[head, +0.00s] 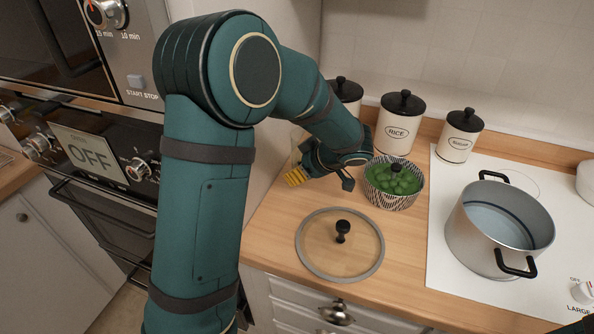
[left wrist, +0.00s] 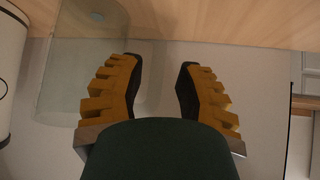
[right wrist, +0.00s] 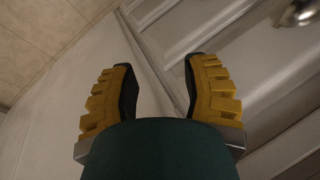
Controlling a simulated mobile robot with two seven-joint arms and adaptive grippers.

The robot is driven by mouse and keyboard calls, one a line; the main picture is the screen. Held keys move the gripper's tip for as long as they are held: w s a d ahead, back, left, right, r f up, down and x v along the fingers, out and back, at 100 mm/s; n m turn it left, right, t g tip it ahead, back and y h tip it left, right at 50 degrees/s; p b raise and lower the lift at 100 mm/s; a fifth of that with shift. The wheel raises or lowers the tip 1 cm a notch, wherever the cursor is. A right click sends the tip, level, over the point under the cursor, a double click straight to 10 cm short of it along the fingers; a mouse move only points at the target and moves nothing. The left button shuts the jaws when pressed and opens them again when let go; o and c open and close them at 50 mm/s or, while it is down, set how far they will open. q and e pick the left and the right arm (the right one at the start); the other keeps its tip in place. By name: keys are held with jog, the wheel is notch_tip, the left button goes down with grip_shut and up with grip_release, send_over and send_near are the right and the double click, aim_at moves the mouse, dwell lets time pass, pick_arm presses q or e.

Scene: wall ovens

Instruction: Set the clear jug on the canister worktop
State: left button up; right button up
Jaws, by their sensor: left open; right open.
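The clear jug (left wrist: 78,75) shows at the left of the left wrist view, beside one finger and not between the fingers. Its far end meets the wooden canister worktop (left wrist: 230,22) at the top of that inverted-looking view. In the head view the jug (head: 296,145) is a faint shape, mostly hidden behind my left gripper (head: 296,177). That gripper is open and empty, low over the worktop (head: 275,215); it also shows in the left wrist view (left wrist: 160,78). My right gripper (right wrist: 160,78) is open and empty, facing white cabinet fronts.
Several white canisters (head: 402,118) line the wall. A patterned bowl (head: 392,197) of green items stands right of my left gripper. A glass lid (head: 325,258) lies in front. A pot (head: 490,240) stands on the white hob (head: 440,275). Ovens (head: 90,150) are at the left.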

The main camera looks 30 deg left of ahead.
pick_arm(q)
jog(key=p+v, duration=0.1)
jog(key=v, duration=1)
